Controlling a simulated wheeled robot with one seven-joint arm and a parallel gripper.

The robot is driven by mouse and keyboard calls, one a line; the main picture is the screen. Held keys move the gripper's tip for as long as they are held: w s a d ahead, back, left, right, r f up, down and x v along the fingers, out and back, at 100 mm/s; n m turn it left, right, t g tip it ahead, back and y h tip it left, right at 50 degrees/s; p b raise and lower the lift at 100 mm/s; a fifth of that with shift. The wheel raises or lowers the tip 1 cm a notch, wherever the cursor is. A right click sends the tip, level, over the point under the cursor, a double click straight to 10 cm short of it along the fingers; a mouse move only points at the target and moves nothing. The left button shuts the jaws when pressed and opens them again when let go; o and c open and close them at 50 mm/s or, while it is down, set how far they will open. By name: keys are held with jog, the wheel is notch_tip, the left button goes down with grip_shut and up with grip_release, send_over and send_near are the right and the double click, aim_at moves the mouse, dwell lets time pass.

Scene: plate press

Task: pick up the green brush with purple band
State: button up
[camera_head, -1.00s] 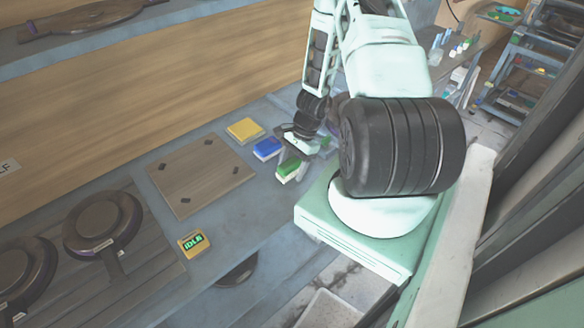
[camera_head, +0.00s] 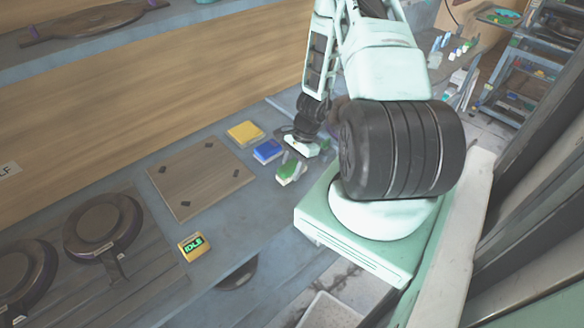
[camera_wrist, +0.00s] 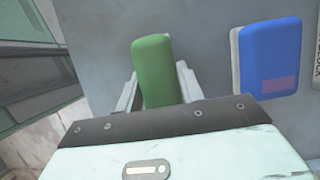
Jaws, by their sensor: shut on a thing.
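The green brush (camera_head: 289,168) is at the near right of the blue brush on the grey bench. It also shows in the wrist view (camera_wrist: 153,68), upright between two pale fingers. No purple band shows on its visible face. My gripper (camera_head: 293,172) is shut on the green brush, with a finger on each side. I cannot tell whether the brush is clear of the bench. The brush's lower end is hidden behind the gripper body in the wrist view.
A blue brush (camera_head: 267,150) with a purplish patch in the wrist view lies close beside. Beyond it is a yellow block (camera_head: 245,132).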

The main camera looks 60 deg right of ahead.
aim_at(292, 163)
notch_tip(292, 163, up, 10)
jog(key=shift+r+b, duration=0.1)
jog(key=shift+b, duration=1.05)
jog(key=shift+o, duration=0.6)
